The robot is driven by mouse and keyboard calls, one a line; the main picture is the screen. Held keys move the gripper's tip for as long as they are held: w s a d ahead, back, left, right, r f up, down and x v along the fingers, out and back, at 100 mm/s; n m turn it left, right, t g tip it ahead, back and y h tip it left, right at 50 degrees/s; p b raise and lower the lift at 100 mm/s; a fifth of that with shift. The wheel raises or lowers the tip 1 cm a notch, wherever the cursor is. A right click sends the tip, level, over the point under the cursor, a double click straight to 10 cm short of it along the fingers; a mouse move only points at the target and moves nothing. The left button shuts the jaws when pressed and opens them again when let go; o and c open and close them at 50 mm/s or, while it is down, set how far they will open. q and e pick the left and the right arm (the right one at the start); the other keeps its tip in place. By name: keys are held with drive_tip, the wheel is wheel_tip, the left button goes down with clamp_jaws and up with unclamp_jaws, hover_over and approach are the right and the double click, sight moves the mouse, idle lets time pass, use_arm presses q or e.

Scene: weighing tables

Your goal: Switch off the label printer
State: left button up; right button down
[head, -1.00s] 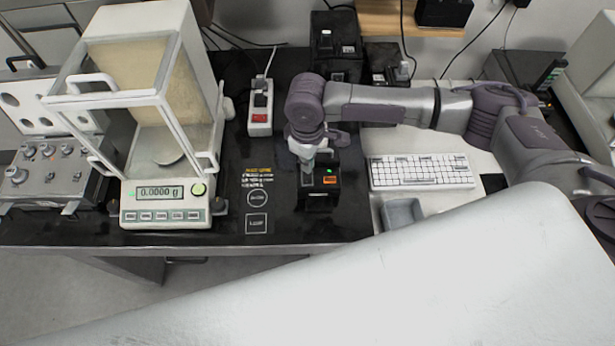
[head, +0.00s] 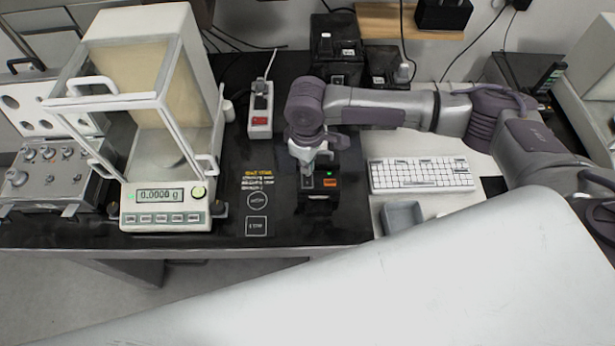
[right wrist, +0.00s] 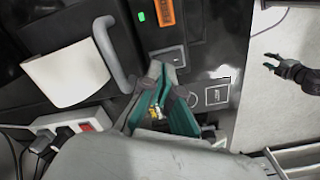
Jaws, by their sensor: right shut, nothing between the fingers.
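The label printer (head: 322,207) is a small black box on the dark bench, left of the keyboard. A green light (right wrist: 141,16) and an orange panel (right wrist: 165,12) show lit on it, also in the head view. The right wrist view shows a grey-framed dark switch (right wrist: 169,57) below the orange panel. My right gripper (head: 307,180) is shut and empty, pointing down over the printer's left part. In the right wrist view its teal fingers (right wrist: 163,82) are close to the switch; contact cannot be told. My left gripper (right wrist: 271,62) shows far off at that view's right edge, fingers apart.
A balance (head: 205,165) with a draft shield stands left. A power strip (head: 260,125) lies behind the printed bench markings (head: 257,200). Black boxes (head: 335,40) stand behind.

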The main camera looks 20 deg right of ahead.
drive_tip(key=shift+f+b, duration=0.4)
drive_tip(key=shift+f, duration=0.85)
idle(0.8)
drive_tip(key=shift+s, duration=0.1)
drive_tip(key=shift+r+p, duration=0.75)
drive_tip(key=shift+p, duration=0.2)
wheel_tip(320, 180, up, 6)
drive_tip(key=p, duration=0.6)
drive_tip(key=shift+f+p, duration=0.2)
drive_tip(key=shift+p, duration=0.15)
